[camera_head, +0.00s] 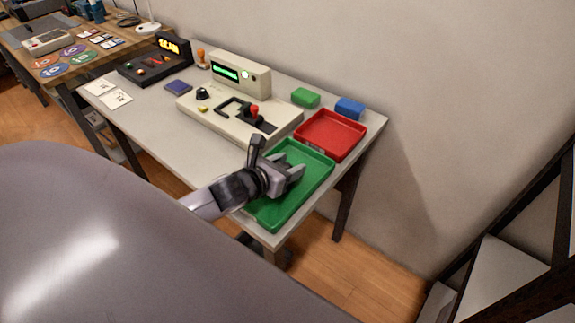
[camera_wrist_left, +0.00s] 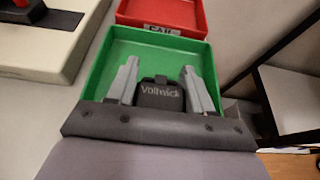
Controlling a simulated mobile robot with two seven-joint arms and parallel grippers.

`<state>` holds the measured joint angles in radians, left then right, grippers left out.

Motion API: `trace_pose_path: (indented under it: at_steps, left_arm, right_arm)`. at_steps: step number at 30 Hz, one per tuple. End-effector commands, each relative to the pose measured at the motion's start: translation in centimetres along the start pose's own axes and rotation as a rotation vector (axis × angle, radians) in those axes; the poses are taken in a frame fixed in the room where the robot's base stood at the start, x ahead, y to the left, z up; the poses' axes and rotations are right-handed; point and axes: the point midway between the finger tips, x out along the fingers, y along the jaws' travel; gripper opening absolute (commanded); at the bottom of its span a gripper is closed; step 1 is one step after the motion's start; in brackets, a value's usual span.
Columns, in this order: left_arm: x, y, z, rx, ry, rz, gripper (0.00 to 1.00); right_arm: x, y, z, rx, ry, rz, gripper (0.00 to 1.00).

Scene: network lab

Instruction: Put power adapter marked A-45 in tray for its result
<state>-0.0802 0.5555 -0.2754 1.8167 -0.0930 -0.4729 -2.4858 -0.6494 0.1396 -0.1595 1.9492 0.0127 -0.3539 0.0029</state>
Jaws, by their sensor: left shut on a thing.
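The power adapter (camera_wrist_left: 160,95) is a dark block lettered "Voltwick" in the left wrist view; no A-45 mark is readable on it. My left gripper (camera_wrist_left: 160,66) is shut on it, with one grey finger on each side. In the head view my left gripper (camera_head: 292,172) is over the green tray (camera_head: 312,188), and the adapter cannot be made out there. The green tray looks otherwise empty; I cannot tell whether the adapter touches its floor. The red tray (camera_head: 330,134), empty, stands behind it; its label (camera_wrist_left: 149,29) seems to read FAIL. My right gripper is not in view.
A beige tester (camera_head: 235,115) with a green-lit display and red lever stands left of the trays. Green (camera_head: 305,97) and blue (camera_head: 349,108) blocks lie behind. A black device (camera_head: 155,65) and white cards (camera_head: 115,98) are further left. A wall runs along the back.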

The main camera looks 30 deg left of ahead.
Motion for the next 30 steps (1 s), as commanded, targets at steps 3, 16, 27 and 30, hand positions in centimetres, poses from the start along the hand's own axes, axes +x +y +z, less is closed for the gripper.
trace_pose_path:
  at_steps: [3,16,27,30]
  left_arm:
    - [0.1,0.0,0.0,0.0,-0.001,0.0,0.15]
    - [0.1,0.0,-0.2,-0.001,0.0,0.0,0.76]
    - [-3.5,0.0,0.0,0.002,0.003,-0.002,0.76]
    - [-5.2,0.0,-0.1,0.002,0.004,0.0,0.76]
  right_arm:
    - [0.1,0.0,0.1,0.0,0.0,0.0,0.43]
    - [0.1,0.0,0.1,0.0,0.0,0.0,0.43]
    - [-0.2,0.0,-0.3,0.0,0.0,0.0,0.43]
    - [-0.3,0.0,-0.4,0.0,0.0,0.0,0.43]
